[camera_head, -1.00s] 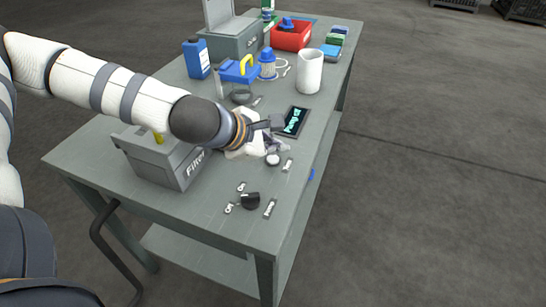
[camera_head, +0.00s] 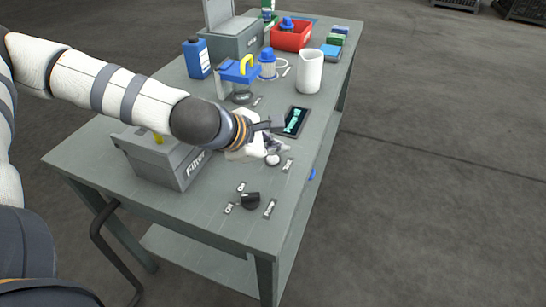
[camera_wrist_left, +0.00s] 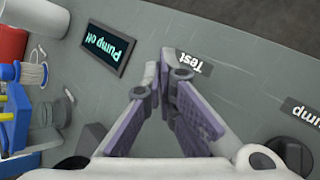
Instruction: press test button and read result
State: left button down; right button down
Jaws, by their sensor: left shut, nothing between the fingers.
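My left gripper (camera_head: 273,148) is shut and empty, low over the right side of the bench top. Its fingertips meet in the left wrist view (camera_wrist_left: 162,68), beside the "Test" label (camera_wrist_left: 194,62). In the head view a round pale button (camera_head: 272,160) shows just in front of the fingers, next to its label (camera_head: 287,165). Whether the fingers touch the button cannot be told; it is hidden in the left wrist view. A dark display (camera_head: 296,121) lies behind the gripper. In the left wrist view the display (camera_wrist_left: 109,47) reads "Pump off". My right gripper is not in view.
A black knob (camera_head: 250,201) with several labels sits nearer the bench front. A grey "Filter" box (camera_head: 182,172) stands below my left arm. A white pitcher (camera_head: 310,72), blue-handled item (camera_head: 239,70), blue bottle (camera_head: 197,58) and red bin (camera_head: 291,37) stand farther back.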

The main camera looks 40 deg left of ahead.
aim_at(275, 161)
pick_arm(q)
jog(key=shift+f, duration=0.3)
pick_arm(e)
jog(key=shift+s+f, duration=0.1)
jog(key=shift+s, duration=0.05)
